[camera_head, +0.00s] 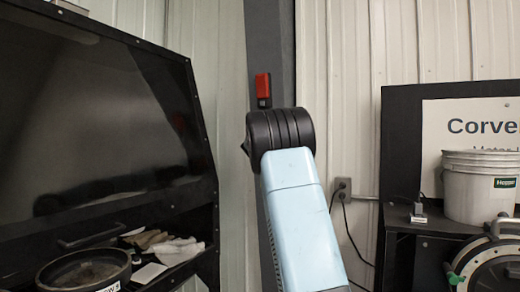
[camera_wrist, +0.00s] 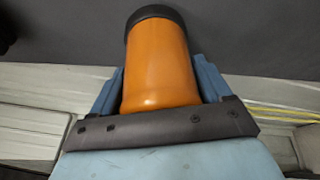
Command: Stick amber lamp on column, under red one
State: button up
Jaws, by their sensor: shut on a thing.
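The red lamp (camera_head: 263,84) with a black lower part is fixed on the dark grey column (camera_head: 269,38), just above my arm's black joint. The amber lamp (camera_wrist: 161,68) fills the middle of the wrist view. It is an orange cylinder with a black end pointing away from me. My gripper (camera_wrist: 158,82) is shut on it, with a blue finger on each side. Beyond the black end is a dark grey surface (camera_wrist: 250,35); I cannot tell whether they touch. In the head view my arm hides the gripper, the amber lamp and part of the column.
A large black-framed cabinet (camera_head: 205,120) with a dark panel stands at the left. A round black pan (camera_head: 85,272) and gloves (camera_head: 172,248) lie below it. At the right a white bucket (camera_head: 478,190) stands on a black bench. A wall outlet (camera_head: 342,186) has hanging cables.

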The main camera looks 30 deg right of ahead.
jog(key=shift+w+d, duration=0.15)
jog(key=shift+d, duration=0.05)
dwell(0.7)
jog(key=o, duration=1)
jog(key=shift+w+a+f+v, duration=0.2)
jog(key=shift+a+v, duration=0.15)
jog(key=shift+v, duration=3)
jog(key=shift+w+a+f+v, duration=0.25)
jog(key=shift+a+v, duration=0.1)
jog(key=shift+v, duration=3.05)
jog(key=shift+w+a+f+v, duration=0.2)
jog(key=shift+a+v, duration=0.15)
jog(key=shift+v, duration=3)
